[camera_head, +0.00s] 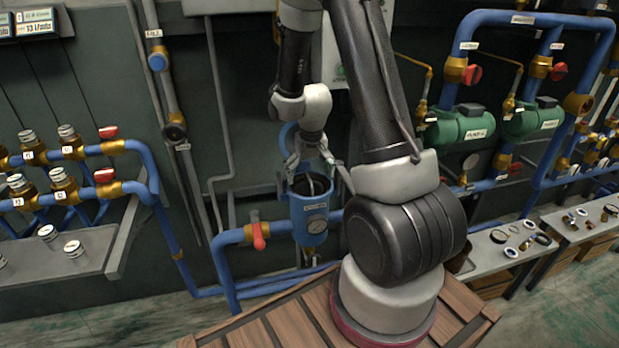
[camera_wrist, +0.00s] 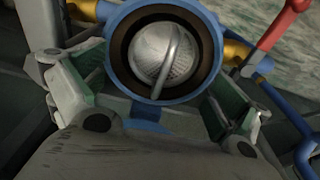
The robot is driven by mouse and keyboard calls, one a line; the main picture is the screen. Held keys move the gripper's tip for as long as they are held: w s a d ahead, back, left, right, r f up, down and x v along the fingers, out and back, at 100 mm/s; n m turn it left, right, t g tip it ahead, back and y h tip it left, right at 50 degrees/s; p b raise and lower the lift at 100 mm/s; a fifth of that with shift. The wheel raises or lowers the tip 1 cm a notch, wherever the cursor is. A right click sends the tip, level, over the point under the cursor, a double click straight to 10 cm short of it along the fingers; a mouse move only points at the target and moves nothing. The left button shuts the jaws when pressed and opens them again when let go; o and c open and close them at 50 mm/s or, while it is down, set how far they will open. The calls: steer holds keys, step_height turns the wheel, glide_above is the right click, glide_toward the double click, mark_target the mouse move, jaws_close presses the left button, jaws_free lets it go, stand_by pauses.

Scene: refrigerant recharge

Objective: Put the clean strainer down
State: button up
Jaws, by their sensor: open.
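The strainer (camera_wrist: 152,58), a rounded silvery mesh piece with a thin bail handle across it, sits inside the round dark opening of the blue housing (camera_wrist: 109,48) in the wrist view. In the head view my gripper (camera_head: 313,165) is just above the housing's open top.
A red-handled valve (camera_head: 259,236) is on the pipe left of the housing. A grey bench (camera_head: 490,258) with several rings and fittings stands at right. A left shelf (camera_head: 85,258) holds several metal fittings. Green pumps (camera_head: 462,128) and pipes line the wall.

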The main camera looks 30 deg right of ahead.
steer(key=s+a+r+t, duration=0.1)
steer(key=s+r, duration=0.3)
steer(key=r, duration=0.4)
steer(key=s+a+r+n, duration=0.1)
steer(key=s+r, duration=0.3)
steer(key=r, duration=0.4)
steer(key=s+a+r+t, duration=0.1)
steer(key=s+r, duration=0.2)
steer(key=r, duration=0.5)
steer(key=s+a+r+n, duration=0.2)
steer(key=s+r, duration=0.2)
steer(key=s, duration=0.8)
steer(key=shift+s+t, duration=0.4)
